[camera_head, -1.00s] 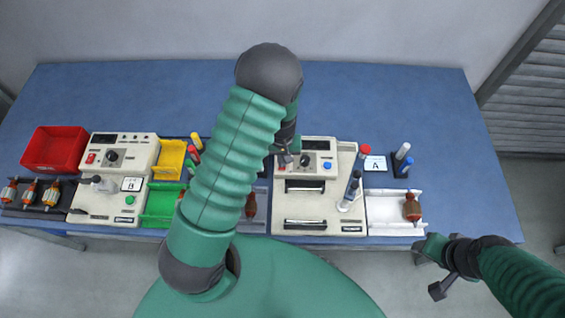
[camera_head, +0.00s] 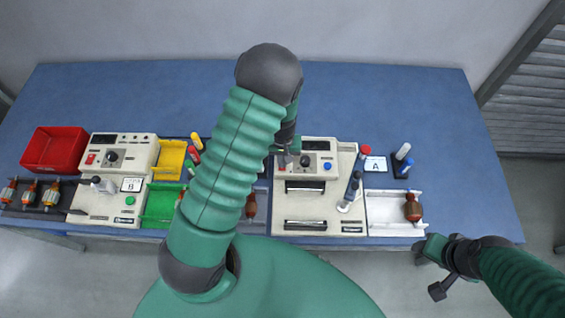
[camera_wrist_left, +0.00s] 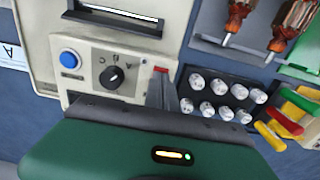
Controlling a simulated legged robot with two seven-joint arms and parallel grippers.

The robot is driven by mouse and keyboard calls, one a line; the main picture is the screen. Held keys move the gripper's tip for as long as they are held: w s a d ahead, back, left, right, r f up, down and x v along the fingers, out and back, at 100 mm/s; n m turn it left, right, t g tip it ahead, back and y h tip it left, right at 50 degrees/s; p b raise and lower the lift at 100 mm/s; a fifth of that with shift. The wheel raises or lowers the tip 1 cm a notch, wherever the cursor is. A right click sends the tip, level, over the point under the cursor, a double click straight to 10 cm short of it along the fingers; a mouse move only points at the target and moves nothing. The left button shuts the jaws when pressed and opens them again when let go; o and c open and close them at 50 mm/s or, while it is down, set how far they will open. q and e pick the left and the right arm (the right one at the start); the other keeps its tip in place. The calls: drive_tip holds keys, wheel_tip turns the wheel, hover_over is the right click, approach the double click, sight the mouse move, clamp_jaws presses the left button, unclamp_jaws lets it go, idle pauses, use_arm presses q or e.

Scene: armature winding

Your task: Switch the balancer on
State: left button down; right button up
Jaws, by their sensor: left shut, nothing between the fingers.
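A cream machine (camera_head: 347,199) with a control panel stands right of the middle of the table. Its panel has a dark display, a black knob (camera_wrist_left: 112,76), a blue button (camera_wrist_left: 69,60) and a red switch (camera_wrist_left: 161,69). My left gripper (camera_head: 284,161) is over the left end of that panel. In the left wrist view its shut, empty fingers (camera_wrist_left: 162,90) are right at the red switch and hide part of it. I cannot tell whether they touch it. My right gripper (camera_head: 443,268) is off the table's front edge; its jaw state is unclear.
A second cream unit (camera_head: 125,150) marked B stands at left, beside a red bin (camera_head: 55,148) and yellow and green bins. A white tray (camera_head: 385,219) with an armature lies right of the machine. Several white-capped pieces (camera_wrist_left: 220,87) stand close beside the fingers.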

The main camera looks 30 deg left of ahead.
use_arm(q)
drive_tip(key=shift+f+b, duration=0.65)
drive_tip(key=shift+f, duration=0.25)
idle(0.8)
drive_tip(key=shift+r, duration=0.15)
wheel_tip(320, 180, up, 2)
drive_tip(key=shift+w+r+p, duration=0.1)
drive_tip(key=shift+r+p, duration=0.05)
drive_tip(key=shift+p, duration=1.05)
wheel_tip(320, 180, up, 5)
drive_tip(key=p, duration=0.3)
drive_tip(key=shift+f+p, duration=0.2)
drive_tip(key=shift+p, duration=0.2)
drive_tip(key=shift+f, duration=0.1)
